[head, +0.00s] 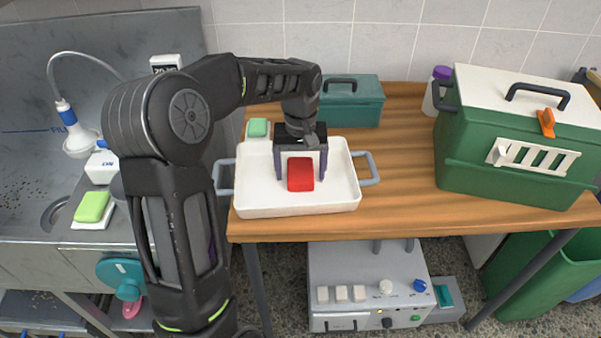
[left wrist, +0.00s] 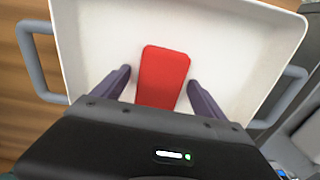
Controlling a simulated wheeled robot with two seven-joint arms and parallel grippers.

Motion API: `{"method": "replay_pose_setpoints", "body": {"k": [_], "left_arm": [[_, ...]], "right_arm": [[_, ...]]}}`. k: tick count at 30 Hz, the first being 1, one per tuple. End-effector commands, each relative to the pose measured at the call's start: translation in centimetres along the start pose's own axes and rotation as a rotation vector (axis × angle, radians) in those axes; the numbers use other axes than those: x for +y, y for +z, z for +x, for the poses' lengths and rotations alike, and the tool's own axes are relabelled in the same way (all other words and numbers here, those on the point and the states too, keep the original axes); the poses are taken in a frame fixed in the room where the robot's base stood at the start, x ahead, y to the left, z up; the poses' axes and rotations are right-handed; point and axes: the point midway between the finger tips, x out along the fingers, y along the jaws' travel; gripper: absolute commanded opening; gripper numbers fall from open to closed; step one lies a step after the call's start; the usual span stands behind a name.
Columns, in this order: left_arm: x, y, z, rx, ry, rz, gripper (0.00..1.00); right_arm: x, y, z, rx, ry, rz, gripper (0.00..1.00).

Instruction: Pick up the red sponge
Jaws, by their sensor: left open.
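The red sponge (head: 300,174) lies in the white tray (head: 262,199), near its middle. The tray has grey handles at both sides and stands on the wooden table. My left gripper (head: 301,177) is over the tray with its fingers pointing down, one on each side of the sponge. In the left wrist view the sponge (left wrist: 163,75) lies between the two open fingers, with a gap visible on both sides. Its near end is hidden by the gripper body. My right gripper is not in view.
A green sponge (head: 258,128) lies behind the tray, beside a teal box (head: 352,104). A green carrier with a white lid (head: 515,150) stands on the right of the table (head: 400,203). A sink counter with another green sponge (head: 92,207) is at left. Table right of the tray is clear.

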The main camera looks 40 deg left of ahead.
Motion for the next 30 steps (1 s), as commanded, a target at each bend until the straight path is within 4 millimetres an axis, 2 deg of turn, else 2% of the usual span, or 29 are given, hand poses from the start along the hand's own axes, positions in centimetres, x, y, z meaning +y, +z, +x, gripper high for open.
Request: {"method": "replay_pose_setpoints", "body": {"k": [13, 30], "left_arm": [[0.01, -0.01, -0.05, 0.0, 0.0, 0.0, 0.82], [0.01, -0.01, -0.05, 0.0, 0.0, 0.0, 0.36]], "right_arm": [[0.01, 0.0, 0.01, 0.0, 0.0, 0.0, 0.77], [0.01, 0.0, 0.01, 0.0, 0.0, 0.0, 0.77]]}}
